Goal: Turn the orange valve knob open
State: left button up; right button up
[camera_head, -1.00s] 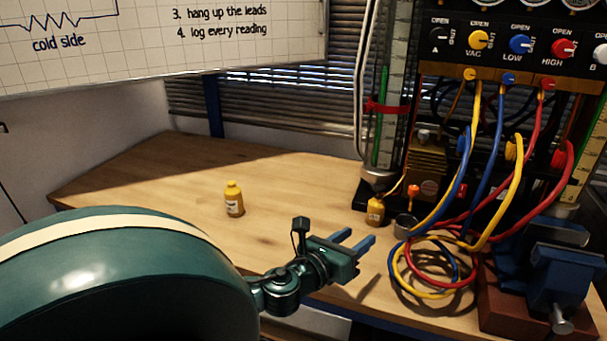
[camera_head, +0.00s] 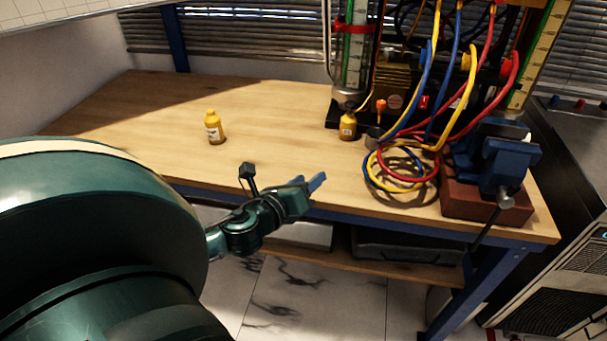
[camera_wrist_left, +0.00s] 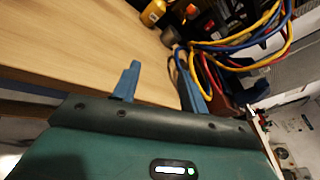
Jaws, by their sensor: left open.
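The small orange valve knob (camera_head: 381,104) stands at the foot of the gauge rig, just right of a small yellow bottle (camera_head: 347,127). How far it is turned is too small to tell. My left gripper (camera_head: 318,181) is open and empty at the table's front edge, to the left of and nearer than the knob, well apart from it. In the left wrist view its two blue fingers (camera_wrist_left: 160,84) are spread with nothing between them. My right gripper is not in view.
A larger yellow bottle (camera_head: 214,128) stands alone on the wooden table (camera_head: 150,112). Coiled coloured leads (camera_head: 400,168) lie right of the knob. A blue vise (camera_head: 505,160) sits at the table's right end. The tabletop between the gripper and larger bottle is clear.

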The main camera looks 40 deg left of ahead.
aim_at(381, 104)
jog(key=i+l+u, duration=0.5)
jog(key=i+l, duration=0.3)
jog(key=l, duration=0.15)
